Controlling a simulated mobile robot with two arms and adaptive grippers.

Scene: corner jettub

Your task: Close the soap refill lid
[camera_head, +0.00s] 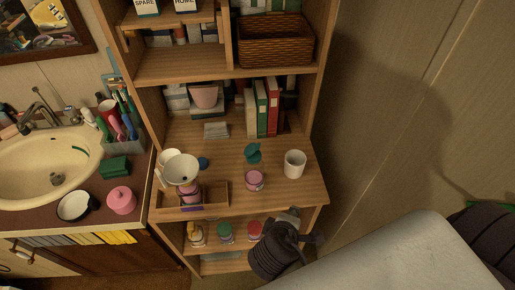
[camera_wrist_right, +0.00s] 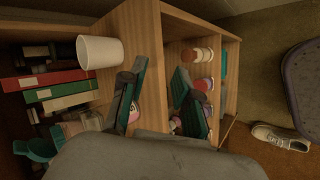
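A small pink jar (camera_head: 255,180) stands near the front of the wooden shelf's middle board. A teal lid-like piece (camera_head: 253,152) shows just behind it, raised rather than flat. I cannot tell for sure whether it is hinged to the jar. A teal piece also shows at the lower left of the right wrist view (camera_wrist_right: 38,150). My right gripper (camera_head: 306,228) is in front of the shelf's front edge, below and right of the jar. In the right wrist view its two fingers (camera_wrist_right: 160,70) stand apart with nothing held between them. My left gripper is not in view.
A white cup (camera_head: 294,164) stands right of the jar. A wooden box (camera_head: 216,196) and white funnel-like vessel (camera_head: 180,168) are to the left. Books (camera_head: 262,108) stand behind. The lower shelf holds several small jars (camera_head: 225,232). A shoe (camera_wrist_right: 280,137) lies on the floor.

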